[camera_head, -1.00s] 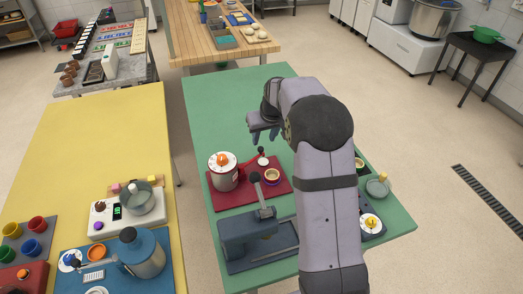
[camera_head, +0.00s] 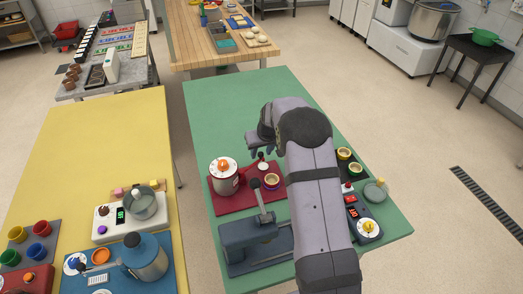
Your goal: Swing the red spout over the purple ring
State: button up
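My gripper (camera_head: 257,141) hangs over the green table, just behind the red mat (camera_head: 237,204). Its fingers are small and dark, and I cannot tell their opening. I cannot make out a red spout or a purple ring for certain; my arm covers part of the table.
A blue-grey lever press (camera_head: 250,235) stands at the front of the green table. Two cups (camera_head: 344,153) and a panel with a yellow knob (camera_head: 367,227) lie right of my arm. The back of the green table (camera_head: 230,100) is clear. A yellow table (camera_head: 95,140) stands left.

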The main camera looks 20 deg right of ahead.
grip_shut()
jog(key=s+m+h+b, duration=0.1)
jog(key=s+m+b, duration=0.2)
jog(key=m+b, duration=0.1)
jog(key=s+m+h+b, duration=0.1)
jog(key=s+m+b, duration=0.1)
jog(key=m+b, duration=0.1)
jog(key=shift+s+d+f+g+h, duration=0.1)
jog(key=shift+s+f+g+h, duration=0.2)
jog(key=shift+g, duration=0.1)
jog(key=shift+s+a+r+m+g+h+b, duration=0.2)
jog(key=shift+s+m+b, duration=0.2)
jog(key=shift+m+b, duration=0.25)
jog(key=shift+s+a+r+m+g+h+b, duration=0.1)
jog(key=shift+s+m+g+b, duration=0.1)
jog(key=shift+s+m+b, duration=0.3)
